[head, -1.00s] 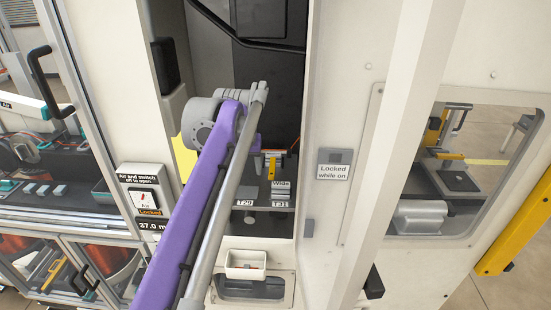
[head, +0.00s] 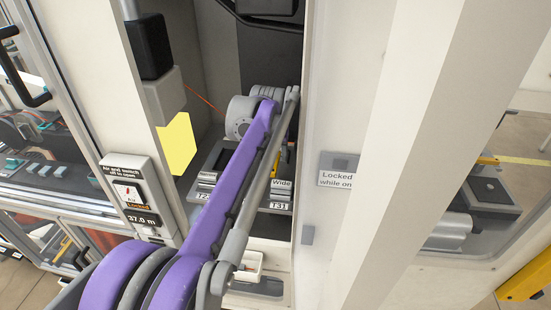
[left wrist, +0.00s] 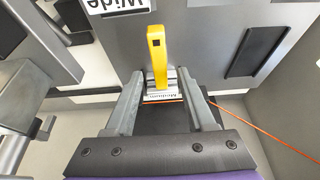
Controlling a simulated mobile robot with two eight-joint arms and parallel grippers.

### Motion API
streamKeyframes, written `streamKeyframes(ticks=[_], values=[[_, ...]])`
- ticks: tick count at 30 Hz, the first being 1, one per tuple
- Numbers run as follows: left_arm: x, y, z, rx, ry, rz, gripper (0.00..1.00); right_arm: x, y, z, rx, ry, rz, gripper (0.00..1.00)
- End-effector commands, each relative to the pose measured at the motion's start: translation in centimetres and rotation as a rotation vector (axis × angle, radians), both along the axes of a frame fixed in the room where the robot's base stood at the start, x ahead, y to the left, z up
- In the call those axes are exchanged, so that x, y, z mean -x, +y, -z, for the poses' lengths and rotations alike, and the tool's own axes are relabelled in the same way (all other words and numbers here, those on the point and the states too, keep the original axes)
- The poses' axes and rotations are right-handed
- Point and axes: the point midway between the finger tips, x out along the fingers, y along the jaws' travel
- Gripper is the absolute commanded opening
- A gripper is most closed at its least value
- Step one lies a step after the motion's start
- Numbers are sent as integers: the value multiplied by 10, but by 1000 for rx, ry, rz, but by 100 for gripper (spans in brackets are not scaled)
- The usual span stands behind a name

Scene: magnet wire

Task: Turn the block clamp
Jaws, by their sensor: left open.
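A yellow upright lever (left wrist: 157,58), which looks like the clamp's handle, stands in the left wrist view above a block labelled "Medium" (left wrist: 163,96). My left gripper (left wrist: 160,75) is open, with one finger on each side of the lever and block. I cannot tell whether the fingers touch them. In the head view my purple left arm reaches into the open cabinet bay and hides the gripper. Only a sliver of yellow (head: 283,158) shows beside the arm. My right gripper is not in view.
An orange wire (left wrist: 262,131) runs off to the right of the block. A "Wide" label (head: 281,183) and a T31 tag (head: 279,206) sit at the bay's front. The bay's right wall (head: 335,110) stands close beside my arm.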

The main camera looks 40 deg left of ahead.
Motion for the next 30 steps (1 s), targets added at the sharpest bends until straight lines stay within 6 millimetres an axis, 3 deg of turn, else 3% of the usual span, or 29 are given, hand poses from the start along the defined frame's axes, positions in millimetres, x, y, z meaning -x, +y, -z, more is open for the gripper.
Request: streamKeyframes(ticks=[6,16,25,30], values=[[-8,4,21,0,0,0,55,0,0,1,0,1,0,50],[-9,5,23,0,0,0,55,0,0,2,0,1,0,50],[-9,5,23,0,0,0,1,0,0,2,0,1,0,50],[-8,5,23,0,0,0,0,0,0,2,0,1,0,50]])
